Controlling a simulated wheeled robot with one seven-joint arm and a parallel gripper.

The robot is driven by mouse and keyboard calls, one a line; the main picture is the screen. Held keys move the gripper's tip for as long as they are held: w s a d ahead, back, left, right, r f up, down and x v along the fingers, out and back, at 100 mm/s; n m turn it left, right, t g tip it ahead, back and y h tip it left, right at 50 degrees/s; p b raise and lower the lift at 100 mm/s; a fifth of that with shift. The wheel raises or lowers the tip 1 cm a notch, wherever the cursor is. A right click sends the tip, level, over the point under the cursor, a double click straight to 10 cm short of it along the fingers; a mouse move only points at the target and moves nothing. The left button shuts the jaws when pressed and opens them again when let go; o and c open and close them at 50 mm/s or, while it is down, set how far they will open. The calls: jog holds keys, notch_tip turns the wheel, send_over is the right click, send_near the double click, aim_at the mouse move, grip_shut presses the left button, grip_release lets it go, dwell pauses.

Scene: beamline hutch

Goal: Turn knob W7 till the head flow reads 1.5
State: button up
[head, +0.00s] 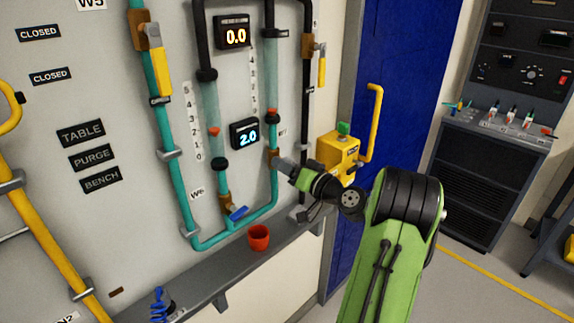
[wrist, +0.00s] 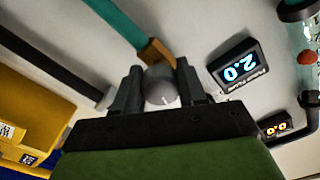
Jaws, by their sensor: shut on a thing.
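My gripper (head: 281,163) is at the right-hand flow tube on the wall panel, at the teal pipe below the tube. In the wrist view my gripper (wrist: 158,82) is shut on a round grey knob (wrist: 161,88) with a white mark on its face. A brown fitting (wrist: 155,52) joins it to a teal pipe.
An upper display (head: 233,33) reads 0.0 in orange. A blue valve handle (head: 238,213) is by the W6 label (head: 197,193). A red cup (head: 258,237) stands on the ledge below. A yellow box (head: 340,153) with a green button is just right of my gripper.

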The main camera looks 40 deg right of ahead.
jog(key=m+p, duration=0.2)
jog(key=m, duration=0.3)
jog(key=shift+a+f+m, duration=0.1)
jog(key=shift+m, duration=0.2)
dwell(0.4)
jog(key=o, duration=1)
jog(key=shift+o, duration=0.2)
jog(key=s+b, duration=0.1)
jog(key=s, duration=1.4)
jog(key=shift+s+d, duration=0.2)
jog(key=shift+s, duration=0.2)
